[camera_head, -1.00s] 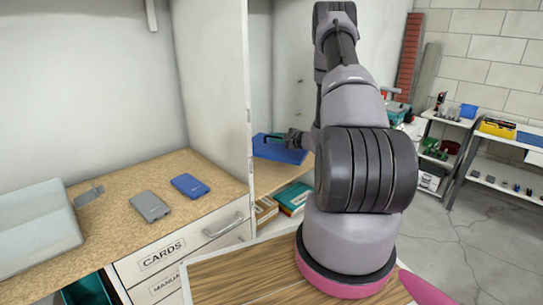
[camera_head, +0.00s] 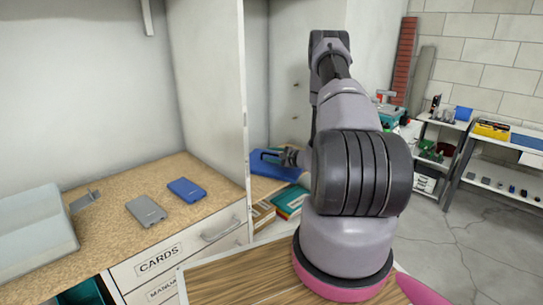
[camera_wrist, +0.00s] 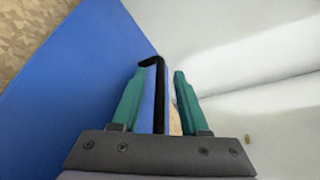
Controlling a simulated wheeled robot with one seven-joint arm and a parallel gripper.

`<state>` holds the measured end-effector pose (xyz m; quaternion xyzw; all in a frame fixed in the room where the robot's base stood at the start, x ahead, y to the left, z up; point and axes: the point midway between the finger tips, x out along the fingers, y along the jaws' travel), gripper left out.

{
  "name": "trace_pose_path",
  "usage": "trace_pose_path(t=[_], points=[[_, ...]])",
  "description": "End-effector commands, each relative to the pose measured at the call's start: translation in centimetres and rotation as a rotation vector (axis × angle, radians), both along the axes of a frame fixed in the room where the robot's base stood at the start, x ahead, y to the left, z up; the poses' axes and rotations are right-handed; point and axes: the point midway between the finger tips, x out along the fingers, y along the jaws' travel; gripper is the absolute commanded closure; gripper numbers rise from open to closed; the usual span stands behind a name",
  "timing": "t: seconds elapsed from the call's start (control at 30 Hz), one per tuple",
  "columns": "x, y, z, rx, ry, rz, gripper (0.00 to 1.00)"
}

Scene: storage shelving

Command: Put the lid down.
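A blue lid (camera_head: 286,173) lies at the inner shelf of the cabinet, behind the white upright panel, which hides part of it. In the wrist view the lid (camera_wrist: 75,95) fills the left side, with a black handle (camera_wrist: 158,68) near its right edge. My gripper (camera_head: 268,155) is over the lid. In the wrist view its green fingers (camera_wrist: 158,78) stand on either side of the handle, with gaps visible on both sides. The gripper looks open around the handle. The lid's underside contact is hidden in the head view.
A white upright panel (camera_head: 218,90) stands left of my gripper. On the tan counter (camera_head: 110,225) lie a grey device (camera_head: 146,211) and a blue device (camera_head: 187,189). A pale wall is close on the right in the wrist view.

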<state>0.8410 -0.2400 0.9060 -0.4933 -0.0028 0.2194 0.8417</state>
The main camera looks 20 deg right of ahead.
Motion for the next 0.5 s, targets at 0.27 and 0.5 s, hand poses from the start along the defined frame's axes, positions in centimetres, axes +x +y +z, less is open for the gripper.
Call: trace_pose_path(t=[0.27, 0.5], points=[[-0.2, -0.1, 0.3, -0.001, 0.001, 0.0, 0.56], [-3.8, -1.7, 1.1, 0.0, 0.002, -0.004, 0.56]])
